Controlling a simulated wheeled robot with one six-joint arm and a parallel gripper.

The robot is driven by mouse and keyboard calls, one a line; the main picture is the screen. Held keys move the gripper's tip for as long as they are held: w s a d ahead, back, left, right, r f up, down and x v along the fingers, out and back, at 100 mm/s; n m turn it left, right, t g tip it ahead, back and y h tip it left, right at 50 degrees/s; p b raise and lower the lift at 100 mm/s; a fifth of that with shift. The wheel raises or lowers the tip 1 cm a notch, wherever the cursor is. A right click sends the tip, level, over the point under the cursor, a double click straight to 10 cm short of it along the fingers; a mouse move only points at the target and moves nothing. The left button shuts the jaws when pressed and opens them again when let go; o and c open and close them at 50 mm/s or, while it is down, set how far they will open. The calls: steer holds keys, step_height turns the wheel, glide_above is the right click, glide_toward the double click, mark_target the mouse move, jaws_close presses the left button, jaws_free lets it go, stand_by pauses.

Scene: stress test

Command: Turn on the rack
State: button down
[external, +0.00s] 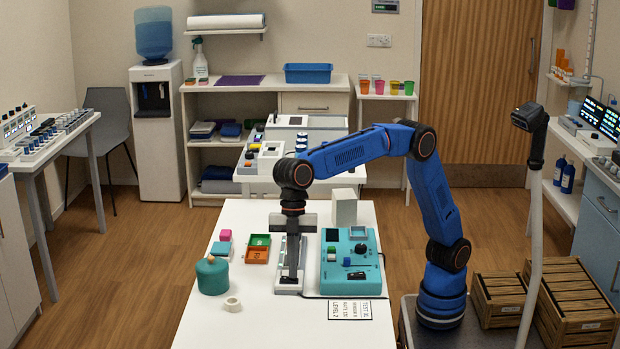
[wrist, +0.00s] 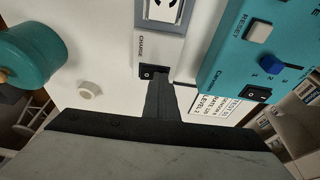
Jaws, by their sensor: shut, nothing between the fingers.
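The rack is a narrow light-grey unit (external: 279,262) on the white table, left of a teal device. In the wrist view its end, marked CHARGE (wrist: 143,46), carries a black rocker switch (wrist: 149,71) with a white mark. My gripper (external: 291,278) points down over the rack's near end, its fingers together and empty. In the wrist view my gripper's tip (wrist: 164,80) is at the right part of the switch and hides it. I cannot tell whether it touches or presses the switch, nor which way the switch is tipped.
The teal device (external: 331,283), close on the right, has its own black rocker switch (wrist: 257,94), a blue knob (wrist: 270,65) and a RESET button (wrist: 260,32). A teal pot (external: 212,277) and a white ring (external: 232,304) stand left. A printed card (external: 349,310) lies in front.

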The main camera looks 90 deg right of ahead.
steer(key=shift+w, duration=0.1)
steer(key=shift+w+r, duration=0.1)
steer(key=shift+w, duration=0.55)
steer(key=shift+w+r, duration=0.1)
steer(key=shift+r, duration=0.45)
steer(key=a+v, duration=0.1)
steer(key=v, duration=1.1)
steer(key=shift+w+r, duration=0.45)
steer(key=shift+r, duration=0.05)
steer(key=shift+d, duration=0.2)
